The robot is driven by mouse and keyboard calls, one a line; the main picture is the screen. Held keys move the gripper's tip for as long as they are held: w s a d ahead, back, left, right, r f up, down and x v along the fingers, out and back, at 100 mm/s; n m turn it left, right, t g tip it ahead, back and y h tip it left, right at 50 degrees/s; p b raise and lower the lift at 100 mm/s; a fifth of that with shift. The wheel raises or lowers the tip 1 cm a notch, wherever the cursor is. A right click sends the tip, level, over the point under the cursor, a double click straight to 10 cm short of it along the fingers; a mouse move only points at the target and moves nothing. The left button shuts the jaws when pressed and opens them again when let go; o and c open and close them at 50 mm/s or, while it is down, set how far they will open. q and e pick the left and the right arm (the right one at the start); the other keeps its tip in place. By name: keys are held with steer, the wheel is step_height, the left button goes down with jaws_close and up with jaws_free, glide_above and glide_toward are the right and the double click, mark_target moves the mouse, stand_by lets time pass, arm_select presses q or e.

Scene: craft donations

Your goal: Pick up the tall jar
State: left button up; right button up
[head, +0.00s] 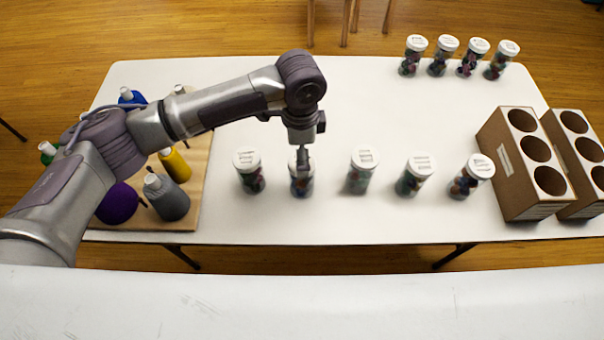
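Several clear jars with white lids and dark, colourful contents stand in a front row on the white table. They are the far-left jar (250,178), the second jar (302,187), the middle jar (360,179), the fourth jar (411,180) and the far-right jar (466,182). I cannot tell from their heights which one is the tall jar. My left gripper (302,166) points down at the second jar and covers much of its lid. Whether its fingers touch the jar, or are open or shut, is unclear. My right gripper is out of view.
Several similar jars (440,58) stand at the table's back right. Two brown boxes with round holes (511,166) (589,178) stand at the right. A wooden board (193,190) with coloured bottles lies at the left, partly under my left arm. The white table's (400,112) middle is clear.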

arm_select(q)
step_height(320, 180, down, 6)
steer(key=shift+w+d+r+p, duration=0.15)
steer(key=shift+r+p, duration=0.05)
steer(key=shift+p, duration=0.4)
steer(key=shift+c, duration=0.4)
steer(key=c, duration=1.6)
